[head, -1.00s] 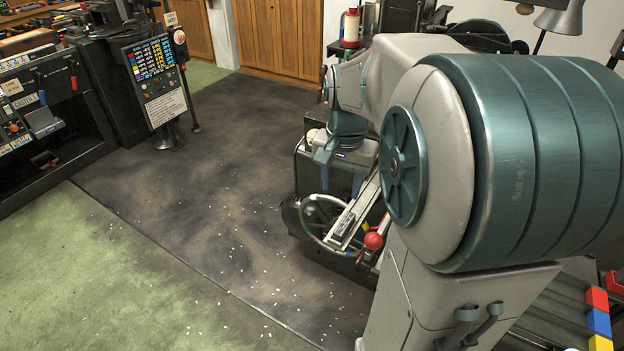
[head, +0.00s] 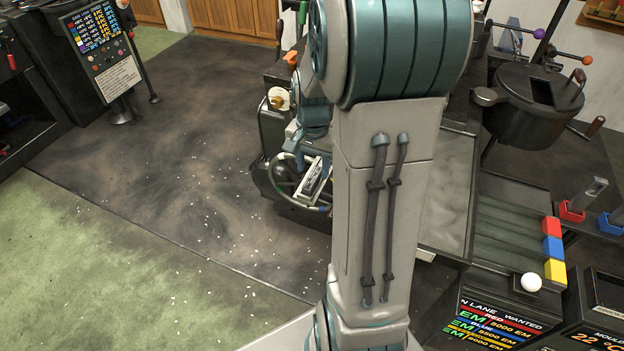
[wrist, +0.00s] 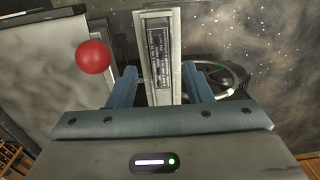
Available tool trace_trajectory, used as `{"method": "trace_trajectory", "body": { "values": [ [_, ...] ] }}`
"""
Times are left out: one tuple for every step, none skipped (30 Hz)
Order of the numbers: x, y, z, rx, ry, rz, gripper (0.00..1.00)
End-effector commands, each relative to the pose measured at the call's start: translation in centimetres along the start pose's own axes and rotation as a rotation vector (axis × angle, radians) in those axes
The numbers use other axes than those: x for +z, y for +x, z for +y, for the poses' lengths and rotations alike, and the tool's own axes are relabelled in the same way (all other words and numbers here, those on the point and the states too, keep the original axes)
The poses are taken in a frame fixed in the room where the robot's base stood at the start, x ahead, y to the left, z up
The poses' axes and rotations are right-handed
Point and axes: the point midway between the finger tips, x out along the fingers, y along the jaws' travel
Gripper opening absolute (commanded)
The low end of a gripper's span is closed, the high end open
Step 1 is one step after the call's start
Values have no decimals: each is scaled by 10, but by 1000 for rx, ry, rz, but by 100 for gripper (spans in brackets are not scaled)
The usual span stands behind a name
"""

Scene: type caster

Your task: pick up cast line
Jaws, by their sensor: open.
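In the wrist view, a narrow silver channel (wrist: 175,60) runs between the two blue fingers of my gripper (wrist: 159,82). In it lies a dark strip with small lettering (wrist: 159,52), which may be the cast line; I cannot tell for sure. The fingers are open, one on each side, and touch nothing that I can make out. In the head view, the silver channel (head: 314,178) shows below my wrist, beside a round handwheel (head: 283,181). My arm hides the fingertips and part of the machine there.
A red ball knob (wrist: 93,57) stands close left of the fingers in the wrist view. In the head view, a dark pot (head: 535,100) and red, blue and yellow blocks (head: 553,248) are at right. The dark floor mat (head: 180,150) at left is clear apart from pale specks.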

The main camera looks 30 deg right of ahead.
Motion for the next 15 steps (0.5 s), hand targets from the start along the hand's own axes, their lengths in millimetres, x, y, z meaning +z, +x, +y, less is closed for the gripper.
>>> {"method": "trace_trajectory", "body": {
  "values": [
    [-1,7,1,2,0,-5,45],
    [-2,11,1,2,0,-3,45],
    [-2,17,0,2,-1,-4,45],
    [-2,21,0,2,-2,-3,45],
    [-1,24,0,2,-2,-3,45],
    [-1,27,0,1,-2,-2,45],
    [-2,29,0,1,-2,-1,45],
    [-2,30,0,0,-2,0,45],
    [-2,31,0,0,-2,0,45],
    [-2,31,0,0,-2,1,45],
    [-2,31,0,0,-2,1,45],
    [-2,31,0,0,-2,1,45],
    [-2,31,0,0,-2,1,45],
    [-2,31,0,0,-2,1,45],
    [-2,31,0,0,-2,1,40]
  ]
}}
